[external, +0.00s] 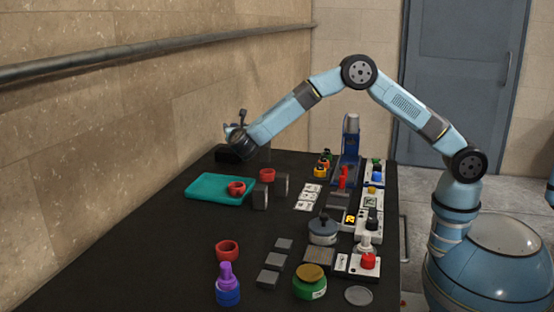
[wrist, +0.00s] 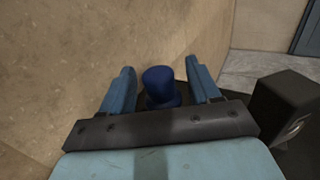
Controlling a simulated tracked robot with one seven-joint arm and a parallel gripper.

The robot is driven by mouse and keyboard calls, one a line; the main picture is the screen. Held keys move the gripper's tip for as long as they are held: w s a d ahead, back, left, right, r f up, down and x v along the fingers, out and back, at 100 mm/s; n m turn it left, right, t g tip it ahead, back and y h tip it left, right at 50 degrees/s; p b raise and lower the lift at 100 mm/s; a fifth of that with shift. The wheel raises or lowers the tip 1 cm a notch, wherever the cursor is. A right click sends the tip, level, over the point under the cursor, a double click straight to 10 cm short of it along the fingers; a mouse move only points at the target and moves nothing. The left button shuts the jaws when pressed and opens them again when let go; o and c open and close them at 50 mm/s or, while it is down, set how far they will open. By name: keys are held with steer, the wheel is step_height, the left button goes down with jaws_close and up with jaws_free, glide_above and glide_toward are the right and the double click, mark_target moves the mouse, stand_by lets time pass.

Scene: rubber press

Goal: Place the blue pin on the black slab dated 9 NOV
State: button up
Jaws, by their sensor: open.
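The blue pin (wrist: 162,86) has a rounded head and a wider foot. In the wrist view it stands between the two spread fingers of my gripper (wrist: 158,68), with gaps visible on both sides. In the external view my gripper (external: 237,130) is at the far left end of the table, by the wall; the pin cannot be made out there. Dark slabs lie flat near the front, at the back (external: 284,244), middle (external: 275,260) and front (external: 267,279) of a row. No date is legible, so I cannot tell which is 9 NOV.
A black block (wrist: 287,110) stands right of my gripper. A teal tray (external: 210,193) bears a red ring. Two dark upright blocks, a purple-and-blue stack (external: 228,290), a grey pot (external: 322,230) and a green tin (external: 309,287) stand on the table.

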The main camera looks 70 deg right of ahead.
steer(key=v, duration=1.2)
step_height(320, 180, up, 16)
steer(key=n+t+y, duration=0.7)
steer(key=n, duration=0.5)
steer(key=s+r+n+y, duration=0.85)
steer(key=s+n, duration=0.35)
steer(key=n, duration=0.2)
steer(key=s+d+f+n+g, duration=0.3)
steer(key=s+n, duration=0.4)
steer(key=s, duration=0.8)
steer(key=s+d+f+n+g, duration=0.4)
steer(key=s+n, duration=0.3)
steer(key=s, duration=0.8)
steer(key=s+d+f+n+g, duration=0.3)
steer(key=s+n, duration=0.4)
steer(key=s, duration=0.7)
steer(key=shift+s+d+f+n+g, duration=0.3)
steer(key=shift+s+d+f+n, duration=0.1)
steer(key=shift+d+f, duration=0.4)
steer(key=shift+d+r, duration=0.1)
